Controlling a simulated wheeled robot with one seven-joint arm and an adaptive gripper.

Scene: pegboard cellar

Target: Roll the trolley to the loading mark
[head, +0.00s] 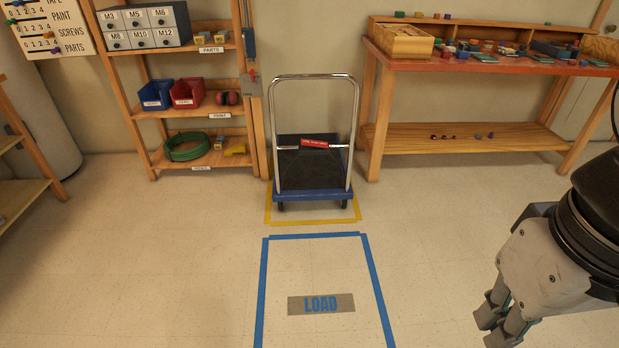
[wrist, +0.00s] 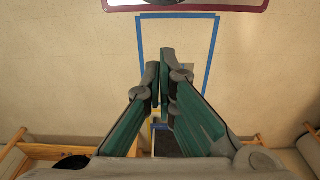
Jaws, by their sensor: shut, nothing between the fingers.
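The trolley (head: 311,195) has a blue deck and a tall silver push handle with a red tag. It stands against the back wall inside a yellow floor outline (head: 330,221), with something dark upright behind the handle. The loading mark (head: 262,290) is a blue tape outline on the floor in front of it, with a LOAD plate (head: 321,303) inside. The blue outline also shows in the wrist view (wrist: 178,16). My gripper (head: 500,325) hangs at the lower right, well apart from the trolley. In the wrist view my gripper (wrist: 164,85) has its fingers together and empty.
A wooden shelf (head: 196,112) with bins and a green hose stands left of the trolley. A workbench (head: 480,65) with small parts stands to its right. Another shelf (head: 25,190) is at the left edge. The floor between is clear.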

